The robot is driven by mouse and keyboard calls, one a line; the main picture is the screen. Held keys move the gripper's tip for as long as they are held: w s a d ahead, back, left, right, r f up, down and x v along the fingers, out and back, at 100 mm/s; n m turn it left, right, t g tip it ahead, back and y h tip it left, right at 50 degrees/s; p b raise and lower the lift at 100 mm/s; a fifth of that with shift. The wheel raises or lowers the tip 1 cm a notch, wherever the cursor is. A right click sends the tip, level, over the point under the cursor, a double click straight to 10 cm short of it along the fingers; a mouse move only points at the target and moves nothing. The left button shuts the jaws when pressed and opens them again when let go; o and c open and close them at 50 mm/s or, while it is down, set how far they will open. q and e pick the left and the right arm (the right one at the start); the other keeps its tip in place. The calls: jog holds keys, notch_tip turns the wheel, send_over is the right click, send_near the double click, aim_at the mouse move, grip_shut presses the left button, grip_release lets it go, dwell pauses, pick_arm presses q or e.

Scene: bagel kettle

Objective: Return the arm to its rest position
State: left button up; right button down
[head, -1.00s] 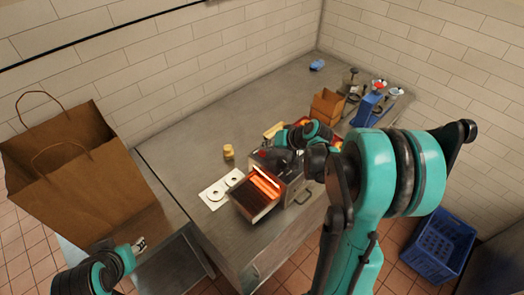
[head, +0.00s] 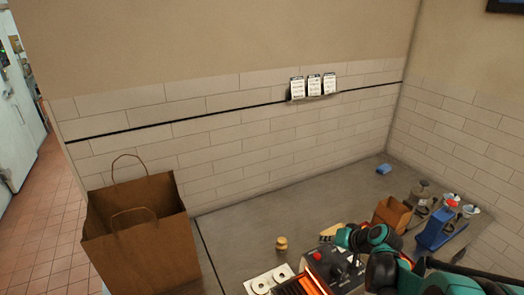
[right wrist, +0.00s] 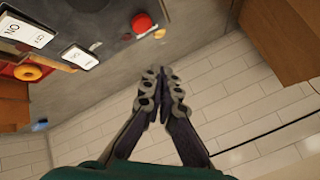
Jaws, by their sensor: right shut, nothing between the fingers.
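My right arm (head: 385,270) comes in at the lower right of the head view, teal and black, over the counter. Its gripper is partly hidden by the arm beside the toaster. In the right wrist view the right gripper (right wrist: 163,82) has its two dark fingers together, with nothing between them. My left gripper is out of both current views.
The counter (head: 240,222) also holds a brown box (head: 392,213), a blue stand (head: 437,228) and a blue item (head: 384,169). A paper bag (head: 140,235) stands at left.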

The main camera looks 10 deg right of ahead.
jog(key=s+a+f+n+h+b, duration=0.1)
jog(key=s+a+f+b, duration=0.2)
jog(key=s, duration=0.4)
jog(key=s+a+f+n+h+b, duration=0.1)
jog(key=s+a+f+b, duration=0.3)
jog(key=s+b, duration=0.3)
jog(key=s+a+f+n+g+h+b, duration=0.1)
jog(key=s+a+f+n+b, duration=0.1)
jog(key=s+a+f+b, duration=0.2)
jog(key=s+f+b, duration=0.2)
jog(key=s+b, duration=0.1)
jog(key=shift+s+h, duration=0.15)
jog(key=shift+h, duration=0.25)
